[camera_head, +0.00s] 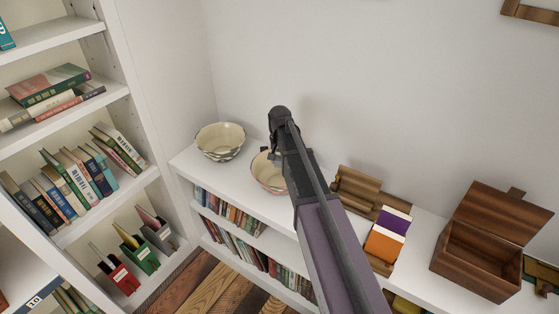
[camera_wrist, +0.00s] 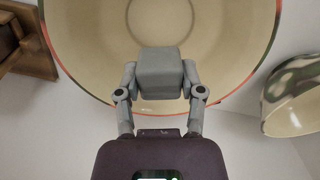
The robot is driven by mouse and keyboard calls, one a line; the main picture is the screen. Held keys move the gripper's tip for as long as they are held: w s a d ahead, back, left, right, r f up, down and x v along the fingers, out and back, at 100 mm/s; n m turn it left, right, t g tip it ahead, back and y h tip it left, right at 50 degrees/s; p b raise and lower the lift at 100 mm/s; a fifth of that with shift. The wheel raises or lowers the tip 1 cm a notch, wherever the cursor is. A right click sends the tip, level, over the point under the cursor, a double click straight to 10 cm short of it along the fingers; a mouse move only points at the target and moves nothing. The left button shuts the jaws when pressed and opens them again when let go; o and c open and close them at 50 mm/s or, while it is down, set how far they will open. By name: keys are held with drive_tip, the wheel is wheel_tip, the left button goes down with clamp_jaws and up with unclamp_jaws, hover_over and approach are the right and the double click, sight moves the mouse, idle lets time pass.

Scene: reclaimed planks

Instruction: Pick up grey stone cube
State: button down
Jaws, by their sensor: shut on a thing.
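The grey stone cube (camera_wrist: 160,72) is held between the two fingertips of my gripper (camera_wrist: 160,85) in the wrist view. My gripper is shut on it. Behind the cube in that view is the inside of a cream bowl (camera_wrist: 215,50) with a reddish-green rim. In the head view this bowl (camera_head: 266,172) stands on the white shelf top, partly hidden by my arm. My gripper (camera_head: 280,155) is at or above the bowl there, and the cube cannot be made out. I cannot tell whether the cube touches the bowl.
A second patterned bowl (camera_head: 220,141) stands to the left, also in the wrist view (camera_wrist: 295,100). A bookcase (camera_head: 125,75) stands at the left.

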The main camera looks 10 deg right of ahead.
drive_tip(key=shift+r, duration=0.2)
idle(0.3)
drive_tip(key=shift+r+p, duration=1.05)
drive_tip(key=shift+p, duration=0.25)
